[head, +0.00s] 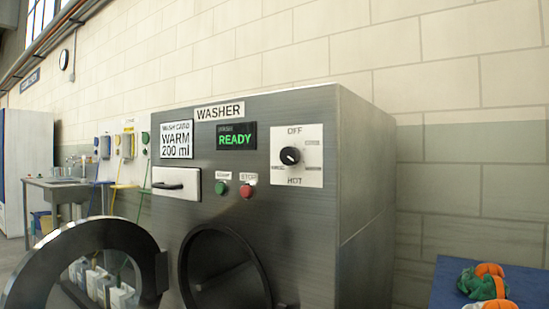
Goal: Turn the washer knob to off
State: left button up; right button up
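The washer (355,180) is a grey metal box in the middle of the head view. Its black knob (290,156) sits on a white plate (297,176) at the upper right of the front, with OFF above it and HOT below. A pale mark on the knob seems to point to the right; its exact setting is too small to tell. The display (236,136) reads READY in green. A card (176,139) reads WARM 200 ml. Neither gripper is in view.
The round washer door (30,265) stands open at lower left, before the drum opening (225,270). A green button, a red button (246,191) and a drawer (176,184) are on the front. A blue surface (440,280) with green and orange items (484,280) is at lower right.

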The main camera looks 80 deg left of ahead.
aim_at(289, 156)
jog(key=i+u, duration=0.15)
jog(key=u, duration=1.65)
jog(key=l+u, duration=0.25)
jog(key=u, duration=0.2)
jog(key=l+u, duration=0.25)
jog(key=u, duration=0.2)
jog(key=l+u, duration=0.3)
jog(key=u, duration=0.15)
jog(key=k+l+u, duration=0.1)
jog(key=l, duration=0.3)
jog(key=k+l+u, duration=0.15)
jog(key=l, duration=0.25)
jog(key=l+u, duration=0.1)
jog(key=l, duration=0.35)
jog(key=k, duration=0.05)
